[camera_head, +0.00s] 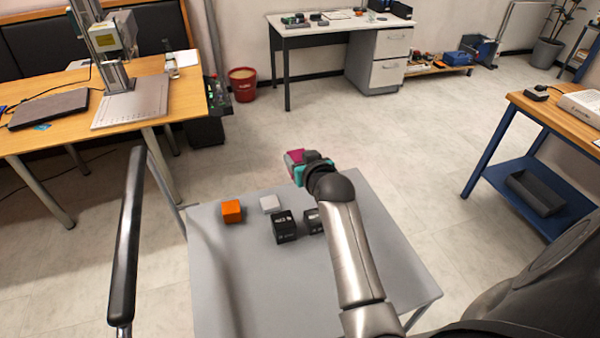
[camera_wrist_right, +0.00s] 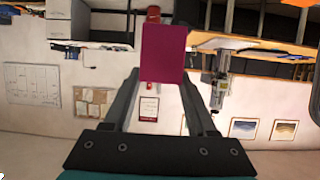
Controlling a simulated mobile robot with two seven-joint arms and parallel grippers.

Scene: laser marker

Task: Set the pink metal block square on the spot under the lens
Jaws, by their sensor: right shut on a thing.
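The pink metal block (camera_head: 293,158) is held in my right gripper (camera_head: 299,165), above the far edge of the small grey table. In the right wrist view the block (camera_wrist_right: 163,52) sits between the two fingers of the gripper (camera_wrist_right: 163,75), which is shut on it. The laser marker (camera_head: 112,38) stands on the wooden desk at the upper left, its head on a column over a grey base plate (camera_head: 132,103). The marker also shows in the right wrist view (camera_wrist_right: 219,78). The spot under the lens is too small to make out. My left gripper is not in view.
The grey table (camera_head: 240,285) bears an orange block (camera_head: 231,211), a light grey block (camera_head: 270,203) and two black blocks (camera_head: 284,226). A laptop (camera_head: 49,108) lies left of the base plate. Open floor separates the table and the wooden desk (camera_head: 180,100).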

